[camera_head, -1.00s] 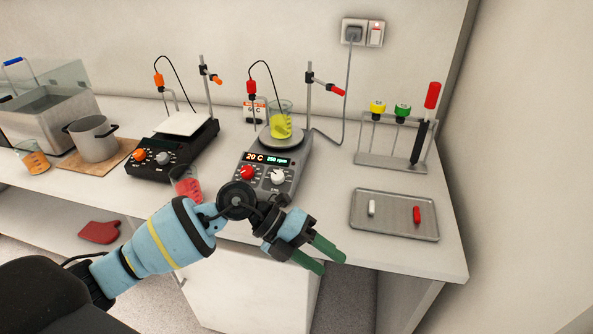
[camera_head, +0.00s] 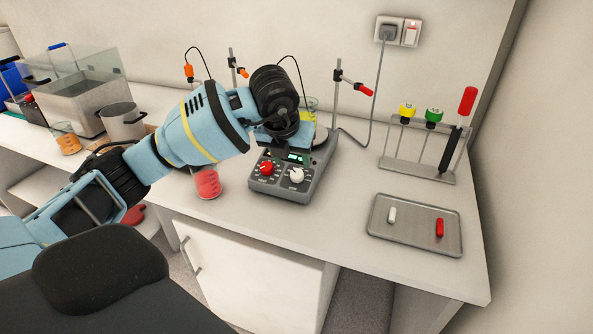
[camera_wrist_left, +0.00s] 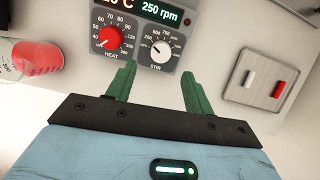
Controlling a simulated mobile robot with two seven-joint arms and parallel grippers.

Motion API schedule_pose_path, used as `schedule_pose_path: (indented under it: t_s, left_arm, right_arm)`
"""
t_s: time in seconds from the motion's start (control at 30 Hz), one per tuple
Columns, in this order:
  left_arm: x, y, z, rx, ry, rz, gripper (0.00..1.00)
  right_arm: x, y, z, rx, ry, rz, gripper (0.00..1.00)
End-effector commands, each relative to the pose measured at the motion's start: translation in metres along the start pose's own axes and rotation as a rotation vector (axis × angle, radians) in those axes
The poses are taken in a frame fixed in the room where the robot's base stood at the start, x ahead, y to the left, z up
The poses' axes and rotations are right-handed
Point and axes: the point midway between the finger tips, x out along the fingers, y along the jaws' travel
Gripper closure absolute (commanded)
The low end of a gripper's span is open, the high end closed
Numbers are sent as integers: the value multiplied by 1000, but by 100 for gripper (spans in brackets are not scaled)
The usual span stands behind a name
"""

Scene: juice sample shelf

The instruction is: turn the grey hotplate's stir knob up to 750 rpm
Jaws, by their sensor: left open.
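The grey hotplate (camera_head: 272,187) stands on the bench, with a red heat knob (camera_head: 266,168) on the left and a white stir knob (camera_head: 296,175) on the right. In the left wrist view the stir knob (camera_wrist_left: 161,49) is white on a printed dial, and the display (camera_wrist_left: 160,12) reads 250 rpm. My left gripper (camera_wrist_left: 158,80) is open and empty. Its green fingers point toward the panel, one on each side of the stir knob's line, short of the knob. In the head view my wrist hides part of the hotplate's top and display. My right gripper is not seen.
A beaker of red liquid (camera_head: 207,183) stands just left of the hotplate. A metal tray (camera_head: 415,245) with a white and a red bar lies to the right. A tube rack (camera_head: 418,170) stands behind it. The bench front between hotplate and tray is clear.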

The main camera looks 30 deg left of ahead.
Motion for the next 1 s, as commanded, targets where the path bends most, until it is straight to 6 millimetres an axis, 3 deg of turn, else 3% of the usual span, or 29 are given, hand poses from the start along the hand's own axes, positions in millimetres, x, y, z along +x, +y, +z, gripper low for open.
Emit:
schedule_pose_path:
  t_s: [0.2,0.4,0.8,1.0]
  left_arm:
    - [36,-1,-2,1,5,0,48]
    - [57,0,-1,1,2,-1,48]
    - [64,-1,-1,2,0,-1,48]
    - [64,-1,-1,2,0,-2,74]
  right_arm:
    - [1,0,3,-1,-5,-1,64]
    - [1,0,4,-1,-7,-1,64]
    - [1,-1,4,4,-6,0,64]
    - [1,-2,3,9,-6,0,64]
